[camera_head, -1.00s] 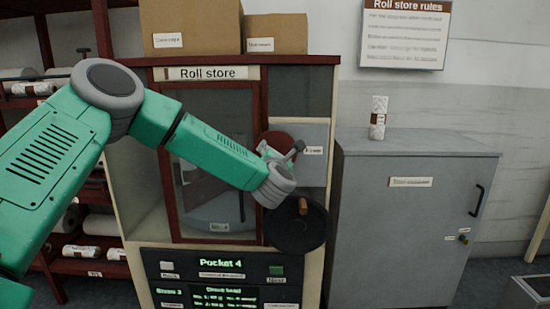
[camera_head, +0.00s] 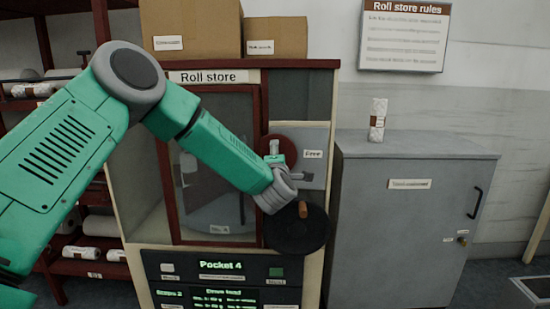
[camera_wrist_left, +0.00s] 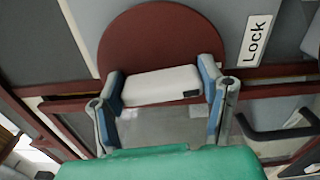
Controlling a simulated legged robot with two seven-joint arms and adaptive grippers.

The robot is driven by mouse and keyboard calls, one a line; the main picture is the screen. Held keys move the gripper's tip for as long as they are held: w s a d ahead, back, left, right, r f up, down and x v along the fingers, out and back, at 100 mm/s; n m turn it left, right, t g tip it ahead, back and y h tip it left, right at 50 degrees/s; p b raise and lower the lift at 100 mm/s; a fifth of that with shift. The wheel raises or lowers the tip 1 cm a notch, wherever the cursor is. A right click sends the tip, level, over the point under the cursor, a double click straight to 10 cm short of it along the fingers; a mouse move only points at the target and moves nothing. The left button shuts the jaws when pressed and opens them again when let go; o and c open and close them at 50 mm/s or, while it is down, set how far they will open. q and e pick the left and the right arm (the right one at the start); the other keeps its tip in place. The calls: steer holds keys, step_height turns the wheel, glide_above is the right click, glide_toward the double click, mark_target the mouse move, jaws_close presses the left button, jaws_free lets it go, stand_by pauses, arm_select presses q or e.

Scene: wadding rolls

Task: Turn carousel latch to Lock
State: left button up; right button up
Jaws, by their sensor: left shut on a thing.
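The carousel latch is a dark red disc (camera_wrist_left: 160,38) with a pale grey handle bar (camera_wrist_left: 158,86) across it. In the head view the disc (camera_head: 287,140) is on the grey panel right of the roll store door, partly hidden by my left gripper (camera_head: 275,160). In the left wrist view my left gripper (camera_wrist_left: 161,88) is shut on the handle, one finger at each end. A Lock label (camera_wrist_left: 257,40) is on the panel beside the disc there. My right gripper is not in view.
A black round handwheel (camera_head: 297,232) with a brown knob sits just below my left wrist. The control panel (camera_head: 222,278) reads Pocket 4. A grey cabinet (camera_head: 415,225) with a white roll (camera_head: 378,120) on top stands right. Cardboard boxes (camera_head: 190,28) sit above the store.

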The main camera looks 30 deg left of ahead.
arm_select(q)
steer(key=shift+d+m, duration=0.2)
steer(key=shift+m, duration=0.4)
steer(key=shift+f, duration=0.2)
steer(key=o, duration=1.2)
steer(key=shift+w+d, duration=0.1)
steer(key=shift+c, duration=0.2)
steer(key=shift+w+d, duration=0.1)
steer(key=shift+w, duration=0.05)
steer(key=shift+s+d+r, duration=0.1)
steer(key=shift+s, duration=0.25)
steer(key=v, duration=1.1)
steer(key=shift+d, duration=0.15)
steer(key=shift+s+f, duration=0.1)
steer(key=shift+f, duration=0.15)
